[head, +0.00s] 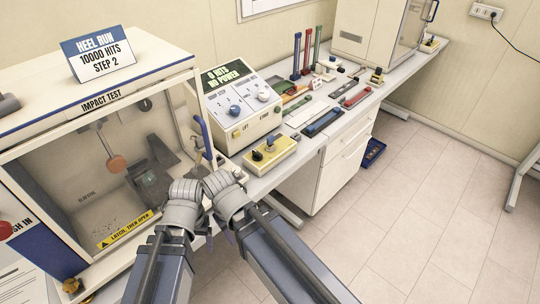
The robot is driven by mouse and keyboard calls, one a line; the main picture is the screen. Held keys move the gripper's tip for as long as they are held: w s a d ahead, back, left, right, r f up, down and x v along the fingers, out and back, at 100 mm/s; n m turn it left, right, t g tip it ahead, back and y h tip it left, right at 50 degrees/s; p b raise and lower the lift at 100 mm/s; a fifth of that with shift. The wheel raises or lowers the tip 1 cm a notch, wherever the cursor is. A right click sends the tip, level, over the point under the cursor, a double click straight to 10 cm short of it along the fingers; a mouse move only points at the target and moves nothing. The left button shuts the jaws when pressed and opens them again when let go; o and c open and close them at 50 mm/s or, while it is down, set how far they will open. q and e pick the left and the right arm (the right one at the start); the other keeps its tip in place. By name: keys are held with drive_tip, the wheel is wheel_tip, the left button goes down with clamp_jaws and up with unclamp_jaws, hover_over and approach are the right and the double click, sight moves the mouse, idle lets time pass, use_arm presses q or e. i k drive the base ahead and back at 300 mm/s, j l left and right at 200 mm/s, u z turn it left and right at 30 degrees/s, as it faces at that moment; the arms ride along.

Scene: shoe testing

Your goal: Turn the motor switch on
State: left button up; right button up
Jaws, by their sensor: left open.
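The control box (236,105) stands beside the test cabinet. Its green display (226,75) reads "0 HITS NO POWER". I cannot read which control is the motor switch.
The impact test cabinet (90,97) carries a "HEEL RUN 10000 HITS STEP 2" sign (97,55). Inside hangs an orange-brown hammer head (117,163). Coloured tools and bars (323,122) lie on the bench to the right. The tiled floor (430,210) at right is clear.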

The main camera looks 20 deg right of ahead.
sight(258, 156)
drive_tip(key=i+l+z, duration=0.25)
drive_tip(key=z, duration=0.15)
drive_tip(key=i+l+z, duration=0.2)
drive_tip(key=i+z, duration=0.25)
drive_tip(key=k, duration=0.1)
